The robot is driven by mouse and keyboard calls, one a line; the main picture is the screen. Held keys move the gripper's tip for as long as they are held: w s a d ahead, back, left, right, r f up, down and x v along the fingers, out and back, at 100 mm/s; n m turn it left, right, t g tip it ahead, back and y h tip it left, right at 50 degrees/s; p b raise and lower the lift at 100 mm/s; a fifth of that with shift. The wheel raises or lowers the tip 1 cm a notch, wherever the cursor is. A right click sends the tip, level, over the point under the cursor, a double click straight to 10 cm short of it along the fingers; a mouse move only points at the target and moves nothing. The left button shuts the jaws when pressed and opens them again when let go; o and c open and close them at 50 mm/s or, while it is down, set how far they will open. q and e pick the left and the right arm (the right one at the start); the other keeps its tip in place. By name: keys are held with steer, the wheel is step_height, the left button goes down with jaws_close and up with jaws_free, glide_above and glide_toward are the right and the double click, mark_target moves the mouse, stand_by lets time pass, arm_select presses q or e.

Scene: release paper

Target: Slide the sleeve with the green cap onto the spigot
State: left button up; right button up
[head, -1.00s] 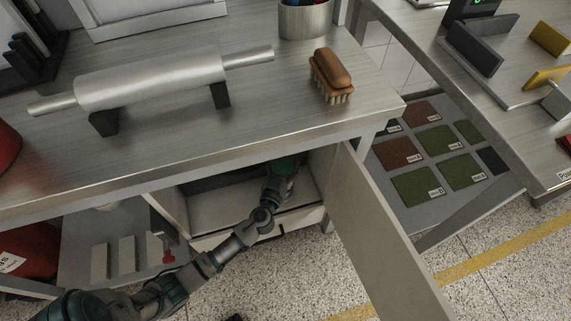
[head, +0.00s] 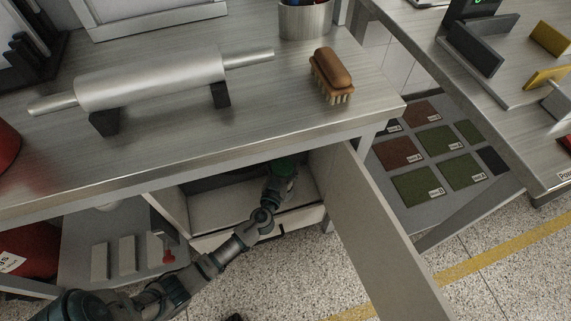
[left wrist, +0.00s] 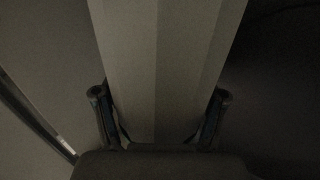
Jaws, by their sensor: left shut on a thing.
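My left arm reaches into the open cabinet under the bench in the head view. My left gripper (left wrist: 160,112) is shut on a long pale, faceted sleeve (left wrist: 157,60), which runs away from the camera between the two fingers in the left wrist view. The left wrist view is dark, and no cap shows there. I cannot make out the spigot in either view. My right gripper is not in view.
The cabinet door (head: 375,225) stands open to the right of my arm. The bench edge (head: 200,170) lies above the opening. A metal roller (head: 150,80) on black supports and a wooden brush (head: 331,72) rest on the bench. Sample tiles (head: 417,187) lie on a lower shelf at right.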

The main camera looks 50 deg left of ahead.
arm_select(q)
steer(key=shift+f, duration=1.75)
steer(key=shift+f, duration=0.3)
steer(key=shift+f, duration=0.35)
steer(key=o, duration=1.4)
steer(key=v, duration=1.2)
steer(key=shift+f, duration=0.1)
